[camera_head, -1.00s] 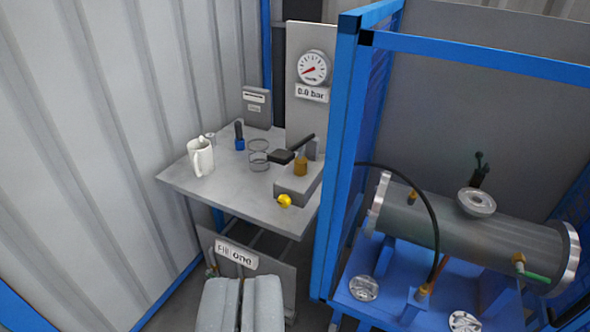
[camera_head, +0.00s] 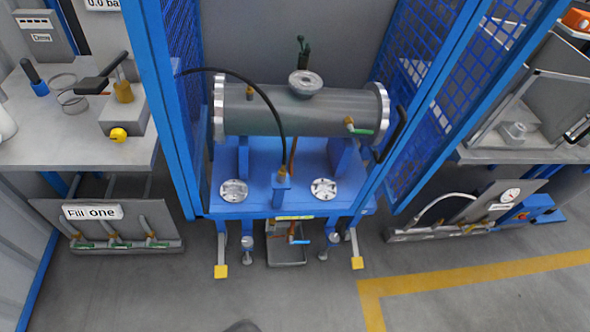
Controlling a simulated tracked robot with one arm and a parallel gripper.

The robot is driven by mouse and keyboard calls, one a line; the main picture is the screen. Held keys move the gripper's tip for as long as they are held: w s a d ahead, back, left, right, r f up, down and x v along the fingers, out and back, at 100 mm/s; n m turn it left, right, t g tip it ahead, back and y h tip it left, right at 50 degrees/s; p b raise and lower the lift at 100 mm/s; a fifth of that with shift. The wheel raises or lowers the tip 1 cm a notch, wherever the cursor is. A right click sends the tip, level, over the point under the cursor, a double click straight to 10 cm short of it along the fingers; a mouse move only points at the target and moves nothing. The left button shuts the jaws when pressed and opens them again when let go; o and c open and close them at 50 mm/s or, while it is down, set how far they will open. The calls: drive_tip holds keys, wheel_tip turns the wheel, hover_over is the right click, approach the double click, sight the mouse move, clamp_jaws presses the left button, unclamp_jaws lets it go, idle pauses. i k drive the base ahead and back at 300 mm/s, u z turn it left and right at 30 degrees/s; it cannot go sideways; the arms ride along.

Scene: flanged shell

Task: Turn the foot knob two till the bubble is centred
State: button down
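A blue stand (camera_head: 260,207) carries a grey flanged shell (camera_head: 300,112) inside a blue mesh cage. Under its front edge, a left foot (camera_head: 247,250) and a right foot (camera_head: 323,250) reach towards the floor. They are small, and I cannot read which is numbered two. A small yellow-green strip (camera_head: 294,217) sits on the stand's front edge. I cannot tell if it is the level, and no bubble can be made out. My gripper is not in view, and nothing shows gripping the feet.
Yellow-footed legs (camera_head: 220,271) stand outside the feet. A tray (camera_head: 286,256) with a blue-handled valve lies between them. The "Fill one" panel (camera_head: 92,212) is left and a gauge panel (camera_head: 470,212) right. Open floor lies in front, with a yellow line (camera_head: 470,275).

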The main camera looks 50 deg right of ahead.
sight(333, 238)
drive_tip(key=u, duration=1.25)
drive_tip(key=k, duration=2)
drive_tip(key=z, duration=1.3)
drive_tip(key=i, duration=1)
drive_tip(key=u, duration=0.05)
